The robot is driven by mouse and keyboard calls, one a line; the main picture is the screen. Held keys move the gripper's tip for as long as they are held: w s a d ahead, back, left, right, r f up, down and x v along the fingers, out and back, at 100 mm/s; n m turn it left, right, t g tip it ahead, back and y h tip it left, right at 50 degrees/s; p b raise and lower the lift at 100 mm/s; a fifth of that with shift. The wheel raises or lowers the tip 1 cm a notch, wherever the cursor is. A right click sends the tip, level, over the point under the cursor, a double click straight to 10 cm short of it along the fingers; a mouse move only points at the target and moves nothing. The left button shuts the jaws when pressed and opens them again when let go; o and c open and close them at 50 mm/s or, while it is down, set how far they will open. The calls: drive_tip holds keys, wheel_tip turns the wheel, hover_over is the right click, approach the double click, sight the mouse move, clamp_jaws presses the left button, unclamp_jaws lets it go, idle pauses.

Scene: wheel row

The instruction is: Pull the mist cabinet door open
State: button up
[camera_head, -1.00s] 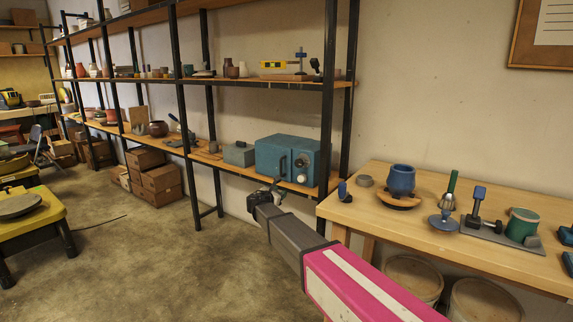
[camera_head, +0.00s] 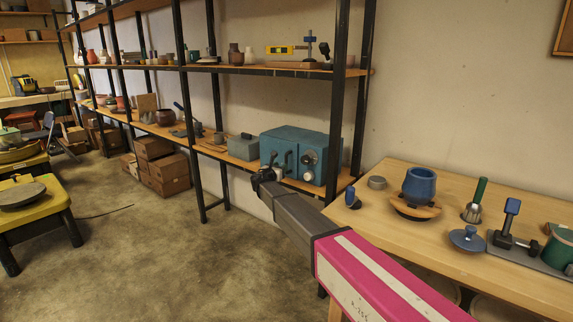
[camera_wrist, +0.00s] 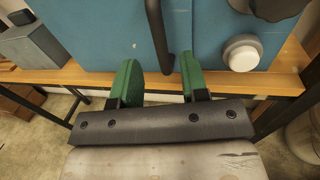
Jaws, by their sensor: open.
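The mist cabinet (camera_head: 290,137) is a teal box on the lower shelf of the rack, with a dark upright bar handle (camera_head: 289,160) and pale round dials on its front. Its door looks shut. In the wrist view, the teal front (camera_wrist: 105,30) fills the top, with the black handle (camera_wrist: 157,35) in the middle and a white knob (camera_wrist: 242,53) to the right. My gripper (camera_wrist: 158,70) is open, its green fingers on either side of the handle's lower end. I cannot tell whether they touch it. In the head view, my gripper (camera_head: 265,176) is just in front of the cabinet.
A grey box (camera_head: 243,147) stands left of the cabinet on the wooden shelf. Black rack posts (camera_head: 338,100) rise close on the right. A workbench (camera_head: 470,275) with a blue pot (camera_head: 420,186) and tools lies to the right.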

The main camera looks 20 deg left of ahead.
drive_tip(key=w, duration=0.3)
drive_tip(key=w+d, duration=0.1)
drive_tip(key=w, duration=0.2)
drive_tip(key=shift+w+d, duration=0.1)
drive_tip(key=shift+w, duration=0.05)
clamp_jaws()
